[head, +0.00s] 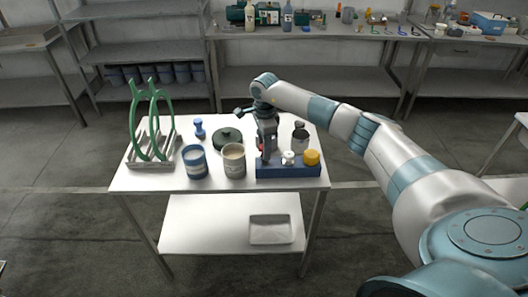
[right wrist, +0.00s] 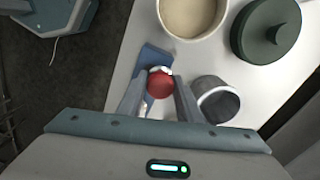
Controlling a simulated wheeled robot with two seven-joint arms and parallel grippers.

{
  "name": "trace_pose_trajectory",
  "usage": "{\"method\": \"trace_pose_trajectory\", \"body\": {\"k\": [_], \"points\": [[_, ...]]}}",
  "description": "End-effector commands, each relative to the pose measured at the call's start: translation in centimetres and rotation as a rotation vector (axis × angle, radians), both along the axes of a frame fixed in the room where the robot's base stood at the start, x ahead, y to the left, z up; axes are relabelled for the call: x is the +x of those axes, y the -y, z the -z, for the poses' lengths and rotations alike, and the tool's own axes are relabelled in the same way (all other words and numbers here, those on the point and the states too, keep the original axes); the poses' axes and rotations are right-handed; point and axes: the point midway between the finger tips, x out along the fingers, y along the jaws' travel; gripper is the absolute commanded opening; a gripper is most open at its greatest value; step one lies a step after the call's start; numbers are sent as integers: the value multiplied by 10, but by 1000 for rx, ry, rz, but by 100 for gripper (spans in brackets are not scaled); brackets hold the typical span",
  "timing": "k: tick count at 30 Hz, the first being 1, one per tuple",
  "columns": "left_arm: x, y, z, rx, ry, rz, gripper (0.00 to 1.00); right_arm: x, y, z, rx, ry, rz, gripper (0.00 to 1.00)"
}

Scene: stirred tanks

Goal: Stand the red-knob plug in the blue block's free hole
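The blue block (head: 290,171) lies at the front right of the table. A white-knob plug (head: 288,158) and a yellow-knob plug (head: 312,157) stand in its middle and right. My right gripper (head: 266,148) points down over the block's left end. In the right wrist view its fingers (right wrist: 160,98) close on both sides of the red knob (right wrist: 160,84). A corner of the blue block (right wrist: 152,58) shows beyond the knob. The fingers hide the plug's lower part and the hole, so I cannot tell whether the plug is in it. My left gripper is out of view.
A beige cup (head: 234,162), a blue cup (head: 195,163) and a green lid (head: 228,136) stand left of the block. A grey can (head: 300,140) is behind it. A rack with green rings (head: 152,162) and a blue stopper (head: 199,130) are further left.

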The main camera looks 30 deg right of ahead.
Motion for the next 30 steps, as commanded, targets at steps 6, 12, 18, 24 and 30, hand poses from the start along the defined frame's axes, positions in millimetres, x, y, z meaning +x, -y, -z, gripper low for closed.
{"method": "trace_pose_trajectory", "body": {"k": [6,12,18,24,30], "points": [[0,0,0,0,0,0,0,0,0,0,0,0,0,5],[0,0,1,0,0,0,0,0,0,-1,0,1,0,5],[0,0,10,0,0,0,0,1,0,-10,0,2,-1,5],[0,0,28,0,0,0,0,1,1,-36,0,4,-1,5],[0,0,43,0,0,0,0,-27,19,-56,-3,2,1,5]]}}
